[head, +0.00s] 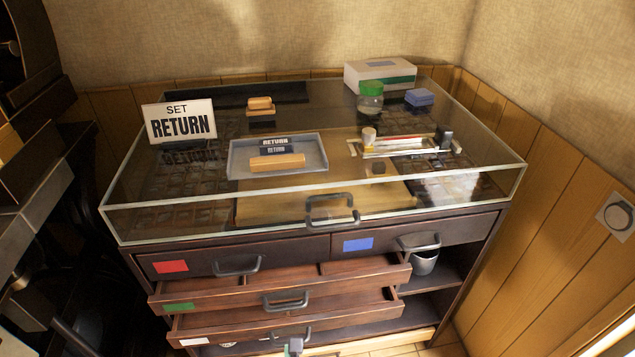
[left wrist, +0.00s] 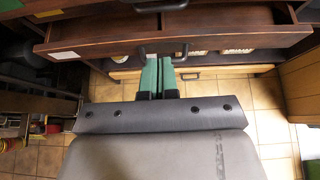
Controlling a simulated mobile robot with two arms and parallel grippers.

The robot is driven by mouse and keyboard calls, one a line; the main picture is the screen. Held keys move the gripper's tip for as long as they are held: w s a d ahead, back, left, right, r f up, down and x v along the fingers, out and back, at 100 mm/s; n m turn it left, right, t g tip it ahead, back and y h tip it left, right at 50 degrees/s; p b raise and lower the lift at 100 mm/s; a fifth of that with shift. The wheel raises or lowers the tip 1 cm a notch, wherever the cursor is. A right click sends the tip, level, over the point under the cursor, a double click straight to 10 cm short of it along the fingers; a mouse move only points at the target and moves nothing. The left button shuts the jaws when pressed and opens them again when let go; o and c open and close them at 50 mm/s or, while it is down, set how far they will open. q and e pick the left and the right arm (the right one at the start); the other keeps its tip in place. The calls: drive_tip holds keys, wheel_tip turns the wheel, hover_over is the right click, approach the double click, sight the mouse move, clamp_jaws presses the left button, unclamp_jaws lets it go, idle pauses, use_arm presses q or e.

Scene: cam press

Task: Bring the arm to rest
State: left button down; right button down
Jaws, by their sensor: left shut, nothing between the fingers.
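My left gripper (left wrist: 160,75) has green fingers closed together with nothing between them. In the left wrist view they point at the front of the white-labelled drawer (left wrist: 200,32), close to its dark handle (left wrist: 141,52); I cannot tell whether they touch it. In the head view, a small grey-green piece, likely the left gripper (head: 294,346), shows at the bottom edge below that drawer's handle (head: 289,335). The rest of the arm is out of that view. My right gripper is in neither view.
The cabinet's green-labelled drawer (head: 180,307) and the white-labelled drawer (head: 193,341) stand pulled out. The red-labelled (head: 170,266) and blue-labelled (head: 357,244) drawers are shut. The glass case (head: 120,222) above carries a RETURN sign (head: 180,121) and a tray (head: 237,160). Tiled floor (left wrist: 270,125) shows below.

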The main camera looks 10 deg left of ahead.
use_arm(q)
drive_tip(key=s+a+f+m+h+p, duration=0.25)
drive_tip(key=f+m, duration=0.55)
drive_tip(key=m, duration=0.5)
drive_tip(key=s+a+f+m+h+p, duration=0.1)
drive_tip(key=s+f+m+h+p, duration=0.2)
drive_tip(key=f+m, duration=0.7)
drive_tip(key=s+a+f+m+g, duration=0.3)
drive_tip(key=s+m, duration=0.3)
drive_tip(key=s, duration=0.2)
drive_tip(key=s+a+f+m+g+y+p, duration=0.1)
drive_tip(key=s+a+f+m+g, duration=0.2)
drive_tip(key=s+m, duration=0.3)
drive_tip(key=s+a+f+m+g+y, duration=0.1)
drive_tip(key=s+a+f+m+g, duration=0.2)
drive_tip(key=s+m, duration=0.4)
drive_tip(key=s+a+g, duration=0.1)
drive_tip(key=s+a, duration=0.1)
drive_tip(key=s, duration=0.1)
drive_tip(key=shift+s+f+g, duration=0.2)
drive_tip(key=shift+f+g, duration=0.1)
drive_tip(key=shift+f, duration=0.1)
